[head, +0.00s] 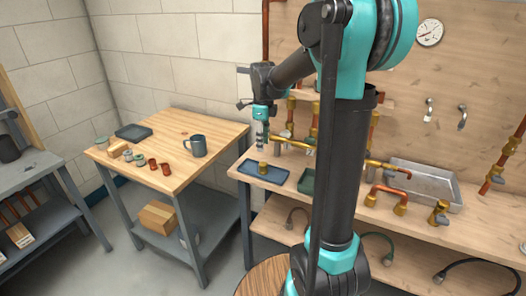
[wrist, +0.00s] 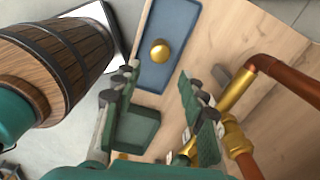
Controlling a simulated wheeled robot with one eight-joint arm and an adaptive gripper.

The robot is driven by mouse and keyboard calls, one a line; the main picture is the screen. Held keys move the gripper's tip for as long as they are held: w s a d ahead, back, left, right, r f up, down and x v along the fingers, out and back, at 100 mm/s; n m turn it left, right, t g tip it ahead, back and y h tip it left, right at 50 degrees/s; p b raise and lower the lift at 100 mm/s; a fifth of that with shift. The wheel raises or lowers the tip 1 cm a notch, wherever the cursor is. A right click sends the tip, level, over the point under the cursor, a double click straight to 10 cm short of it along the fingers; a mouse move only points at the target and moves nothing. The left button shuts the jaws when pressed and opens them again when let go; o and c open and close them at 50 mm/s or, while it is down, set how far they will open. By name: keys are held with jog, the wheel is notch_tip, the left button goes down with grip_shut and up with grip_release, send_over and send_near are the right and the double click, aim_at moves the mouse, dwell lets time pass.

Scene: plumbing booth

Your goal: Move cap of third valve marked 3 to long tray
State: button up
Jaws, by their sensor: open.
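A brass cap (head: 263,167) rests in the long blue tray (head: 277,176) at the left end of the workbench. In the wrist view the round cap (wrist: 159,51) lies inside the tray (wrist: 176,18), with bare tray floor around it. My gripper (head: 261,148) is above the tray. Its two fingers stand wide apart with nothing between them in the wrist view (wrist: 158,88), and the cap shows beyond their tips. The valves are partly hidden behind my arm, and no number marks are readable.
A small green tray (head: 307,181) sits right of the blue one. Copper pipes with brass fittings (wrist: 235,92) stand close to the gripper's right side. A metal tray (head: 440,177) lies farther right. A wooden side table (head: 160,140) with a mug (head: 197,146) stands at left.

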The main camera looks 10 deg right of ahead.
jog(key=s+d+f+n+t, duration=0.2)
jog(key=s+f+n, duration=0.4)
jog(key=s+n, duration=0.5)
jog(key=s+d+f+n+t, duration=0.2)
jog(key=s+f+n, duration=0.4)
jog(key=s+n, duration=0.5)
jog(key=shift+s+d+f+n, duration=0.2)
jog(key=shift+s+d+n, duration=0.15)
jog(key=shift+d+n, duration=0.35)
jog(key=shift+a, duration=0.15)
